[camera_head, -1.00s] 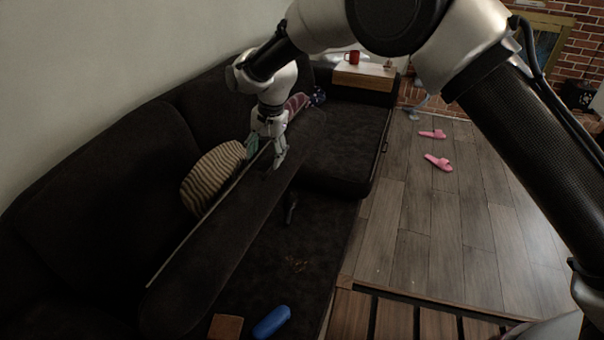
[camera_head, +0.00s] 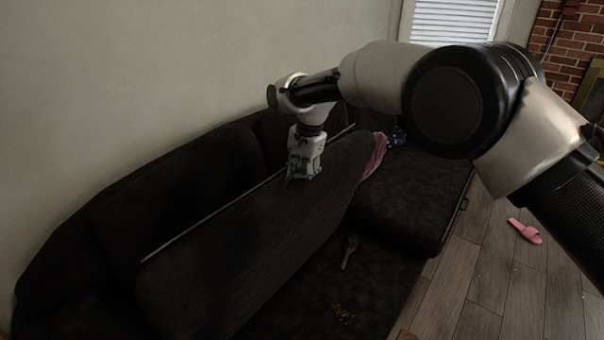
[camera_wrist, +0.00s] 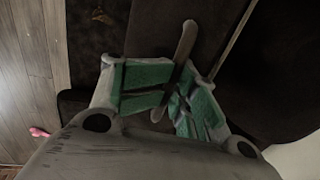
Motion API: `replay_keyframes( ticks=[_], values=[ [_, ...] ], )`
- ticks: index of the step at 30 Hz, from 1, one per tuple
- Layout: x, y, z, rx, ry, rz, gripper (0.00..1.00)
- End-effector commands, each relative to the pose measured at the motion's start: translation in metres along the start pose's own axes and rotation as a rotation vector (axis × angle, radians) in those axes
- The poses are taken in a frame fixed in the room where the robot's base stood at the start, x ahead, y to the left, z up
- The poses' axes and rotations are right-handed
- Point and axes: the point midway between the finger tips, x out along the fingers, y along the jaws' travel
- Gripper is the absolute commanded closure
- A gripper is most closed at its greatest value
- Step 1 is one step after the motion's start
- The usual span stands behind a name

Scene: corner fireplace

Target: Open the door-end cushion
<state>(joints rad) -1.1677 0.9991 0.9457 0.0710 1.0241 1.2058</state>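The dark sofa cushion (camera_head: 255,235) stands tilted up along the sofa's back, with a pale strip along its upper edge. The seat area in front of it is exposed. My gripper (camera_head: 303,177) is at the cushion's upper part, toward its far end. In the wrist view my gripper's green-padded fingers (camera_wrist: 172,88) close around a thin grey-brown strap or handle (camera_wrist: 187,42) on the cushion. Both pads appear to touch it. The cushion's back side is hidden in the head view.
A dark brush-like object (camera_head: 349,252) and some crumbs (camera_head: 345,315) lie on the exposed seat area. A pink cloth (camera_head: 375,155) lies by the cushion's far end. The sofa's far seat (camera_head: 410,205) looks clear. A pink slipper (camera_head: 525,231) lies on the wooden floor.

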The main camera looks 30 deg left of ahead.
Motion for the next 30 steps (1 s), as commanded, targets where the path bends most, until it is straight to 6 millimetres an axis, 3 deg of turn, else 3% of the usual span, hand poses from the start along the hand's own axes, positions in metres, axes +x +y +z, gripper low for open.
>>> replay_keyframes(
  ticks=[9, 13, 24, 30],
  values=[
    [0.0, 0.0, 0.001, -0.002, -0.001, 0.001, 0.68],
    [-0.009, 0.0, 0.0, -0.001, 0.001, -0.002, 0.68],
    [-0.086, -0.001, 0.0, -0.002, 0.0, -0.002, 0.68],
    [-0.113, 0.0, 0.001, -0.002, -0.001, 0.0, 0.68]
  ],
)
